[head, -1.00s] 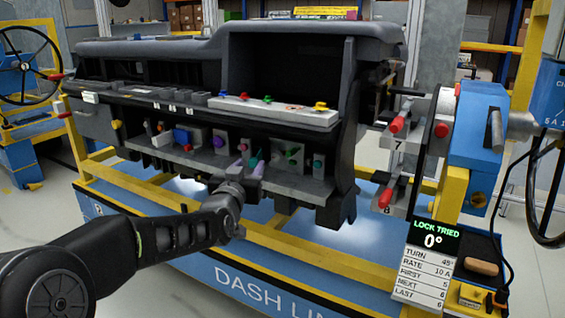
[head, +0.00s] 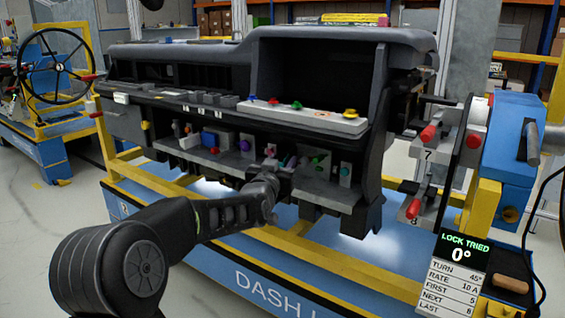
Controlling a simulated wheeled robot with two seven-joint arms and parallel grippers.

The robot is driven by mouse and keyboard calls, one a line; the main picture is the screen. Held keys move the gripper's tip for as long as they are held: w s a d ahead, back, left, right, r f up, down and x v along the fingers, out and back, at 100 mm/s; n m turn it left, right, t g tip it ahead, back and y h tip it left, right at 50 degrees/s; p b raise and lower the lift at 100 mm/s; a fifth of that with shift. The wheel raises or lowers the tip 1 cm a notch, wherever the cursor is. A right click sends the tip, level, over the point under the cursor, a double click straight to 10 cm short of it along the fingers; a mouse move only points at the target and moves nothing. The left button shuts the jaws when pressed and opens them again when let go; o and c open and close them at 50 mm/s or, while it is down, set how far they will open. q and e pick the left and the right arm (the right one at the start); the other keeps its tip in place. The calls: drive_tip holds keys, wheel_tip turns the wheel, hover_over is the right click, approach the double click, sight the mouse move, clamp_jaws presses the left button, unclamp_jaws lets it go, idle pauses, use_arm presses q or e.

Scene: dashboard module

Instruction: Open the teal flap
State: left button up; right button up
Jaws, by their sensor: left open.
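The dashboard module (head: 185,52) is a dark grey shell with an open lower shelf holding several small coloured parts. Teal-green pieces (head: 318,161) show on grey plates on that shelf, right of centre; which of them is the teal flap is too small to tell. My left gripper (head: 271,158) is at the front of the shelf, just left of these pieces and right of a purple knob (head: 244,146). It is open, with its fingers small and partly lost against the parts behind. I cannot tell whether it touches anything. My right gripper is out of view.
A grey strip with coloured knobs (head: 305,117) sits above the shelf. Red-handled clamps (head: 428,133) and a blue housing (head: 513,140) stand at right. A sign (head: 463,275) reads "LOCK TRIED 0°". A yellow frame rail (head: 330,265) runs below the module.

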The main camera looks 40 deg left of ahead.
use_arm(q)
drive_tip(key=shift+w+a, duration=0.2)
drive_tip(key=shift+w, duration=0.2)
drive_tip(key=shift+c, duration=0.3)
clamp_jaws()
